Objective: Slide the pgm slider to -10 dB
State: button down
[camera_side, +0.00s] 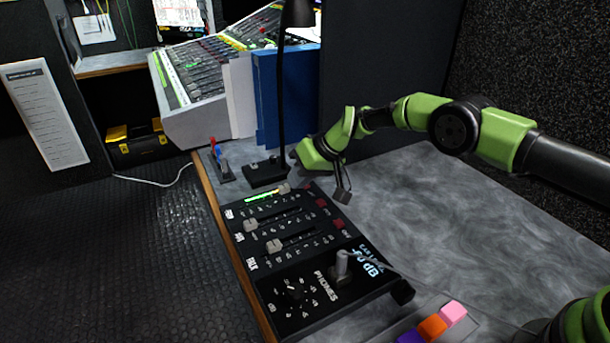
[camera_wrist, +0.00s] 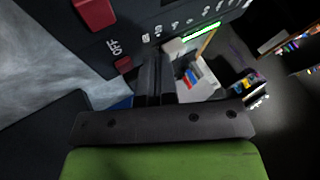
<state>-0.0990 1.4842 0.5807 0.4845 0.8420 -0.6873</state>
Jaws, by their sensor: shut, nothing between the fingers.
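The black control panel (camera_side: 312,279) lies on the desk in the side view, with three slider rows. Their labels are too small to read surely. The top row's pale knob (camera_side: 284,188) is near the right end of its track, beside a lit green bar (camera_side: 265,196). The middle row's knob (camera_side: 250,225) is at the left end and the lowest row's knob (camera_side: 274,246) is left of centre. My gripper (camera_side: 342,196) is shut and empty, beside the panel's upper right edge, apart from the top knob. Its shut fingers show in the wrist view (camera_wrist: 154,76).
A lamp (camera_side: 283,100) rises behind the panel. Coloured blocks (camera_side: 433,327) lie at front right. The desk right of the panel is bare.

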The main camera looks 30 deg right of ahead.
aim_at(284, 189)
jog(key=a, duration=0.4)
jog(key=shift+d, duration=0.65)
jog(key=d, duration=0.3)
jog(key=shift+d+r, duration=0.1)
jog(key=shift+d, duration=0.05)
jog(key=v, duration=0.9)
jog(key=x, duration=1)
jog(key=shift+s+d, duration=0.15)
jog(key=shift+a, duration=1.95)
